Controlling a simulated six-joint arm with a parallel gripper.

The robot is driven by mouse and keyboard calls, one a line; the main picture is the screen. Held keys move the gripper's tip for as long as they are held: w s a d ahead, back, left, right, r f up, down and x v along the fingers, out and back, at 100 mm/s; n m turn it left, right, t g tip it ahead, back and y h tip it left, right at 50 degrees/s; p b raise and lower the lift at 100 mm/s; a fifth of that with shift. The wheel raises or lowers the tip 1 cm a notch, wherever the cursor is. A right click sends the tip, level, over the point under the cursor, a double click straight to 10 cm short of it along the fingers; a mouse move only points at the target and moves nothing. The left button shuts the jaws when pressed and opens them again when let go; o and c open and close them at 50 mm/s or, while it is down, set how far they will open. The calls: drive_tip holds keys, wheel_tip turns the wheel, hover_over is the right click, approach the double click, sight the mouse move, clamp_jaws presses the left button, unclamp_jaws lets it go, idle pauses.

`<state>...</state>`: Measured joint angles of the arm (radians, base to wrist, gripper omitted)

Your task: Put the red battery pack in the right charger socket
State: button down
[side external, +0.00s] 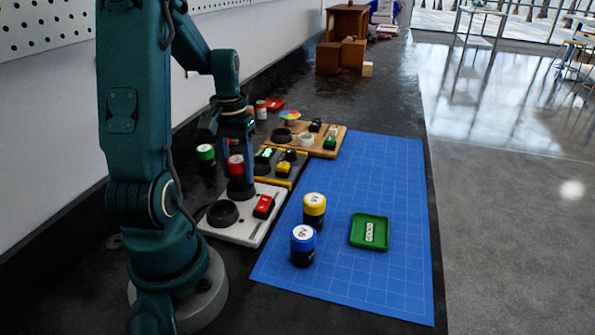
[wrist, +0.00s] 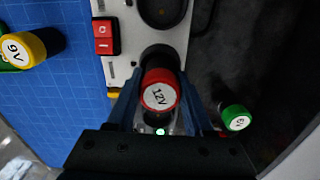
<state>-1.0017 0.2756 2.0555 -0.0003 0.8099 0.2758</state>
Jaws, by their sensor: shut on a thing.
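The red battery pack (side external: 236,163), labelled 12V on its top (wrist: 160,96), is upright between the fingers of my gripper (wrist: 160,108). My gripper (side external: 236,160) is shut on it. The white charger (side external: 242,232) has two dark round sockets. The nearer socket (side external: 223,213) is empty and also shows at the top of the wrist view (wrist: 162,10). The pack is at the farther socket (wrist: 160,55), partly covering it. Whether its hidden lower end is inside the socket or just above it I cannot tell.
A red switch (side external: 264,206) is on the charger. Yellow (side external: 314,210) and blue (side external: 303,246) packs and a green tray (side external: 384,246) sit on the blue mat (side external: 350,285). A green-topped pack (side external: 206,155) stands close beside my gripper. A yellow-edged unit (side external: 284,182) and wooden board (side external: 322,150) lie behind.

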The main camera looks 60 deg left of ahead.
sight(237, 159)
drive_tip(key=shift+f, duration=0.6)
drive_tip(key=c, duration=0.6)
unclamp_jaws()
drive_tip(key=shift+r, duration=5.5)
